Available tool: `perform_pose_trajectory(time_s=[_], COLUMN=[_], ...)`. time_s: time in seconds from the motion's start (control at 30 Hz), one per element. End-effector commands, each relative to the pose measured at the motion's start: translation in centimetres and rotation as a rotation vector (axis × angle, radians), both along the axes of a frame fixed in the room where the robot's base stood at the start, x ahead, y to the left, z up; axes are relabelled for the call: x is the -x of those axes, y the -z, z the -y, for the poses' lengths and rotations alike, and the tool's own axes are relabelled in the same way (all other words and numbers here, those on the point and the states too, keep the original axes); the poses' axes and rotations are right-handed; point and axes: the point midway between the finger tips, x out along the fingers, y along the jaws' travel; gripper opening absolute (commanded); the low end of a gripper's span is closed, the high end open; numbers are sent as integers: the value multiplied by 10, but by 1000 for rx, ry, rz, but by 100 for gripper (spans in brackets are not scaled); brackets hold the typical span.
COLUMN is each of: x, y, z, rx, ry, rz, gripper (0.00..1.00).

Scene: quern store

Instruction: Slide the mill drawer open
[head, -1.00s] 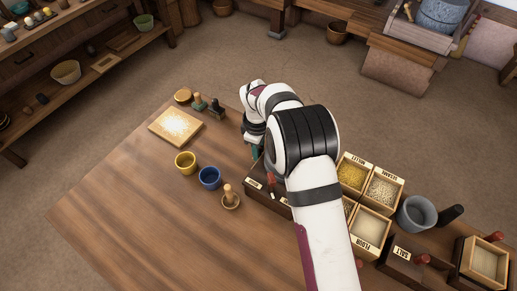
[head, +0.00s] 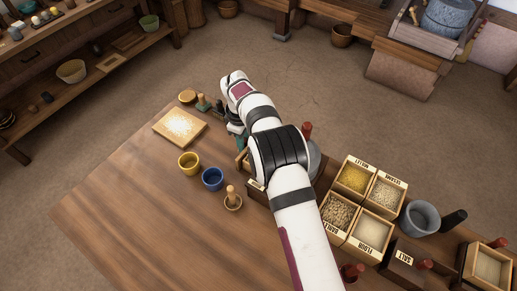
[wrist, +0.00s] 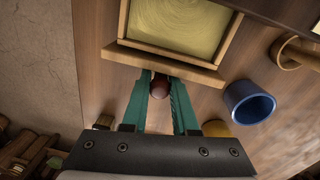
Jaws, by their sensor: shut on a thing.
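The mill drawer's front board (wrist: 165,64) spans the wrist view, with a dark red-brown round knob (wrist: 159,87) at its middle. Behind the board the drawer stands pulled out, showing pale yellow meal inside. My gripper (wrist: 159,95) has its green fingers on both sides of the knob, shut on it. In the head view my gripper (head: 236,143) is mostly behind my arm. A small wooden piece of the drawer (head: 241,160) shows beside it. Part of the grey mill stone (head: 315,158) shows right of my arm; the rest is hidden.
A blue cup (head: 212,178) and a yellow cup (head: 189,163) stand left of the drawer, with a small wooden mortar and pestle (head: 233,201) nearer. Labelled grain boxes (head: 354,176) stand right. The table's left side is clear.

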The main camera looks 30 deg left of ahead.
Motion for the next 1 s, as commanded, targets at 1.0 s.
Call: perform_pose_trajectory(time_s=[1.0], x=[0], y=[-6], z=[-29], rx=[-2], ry=[2], rz=[4], gripper=[40])
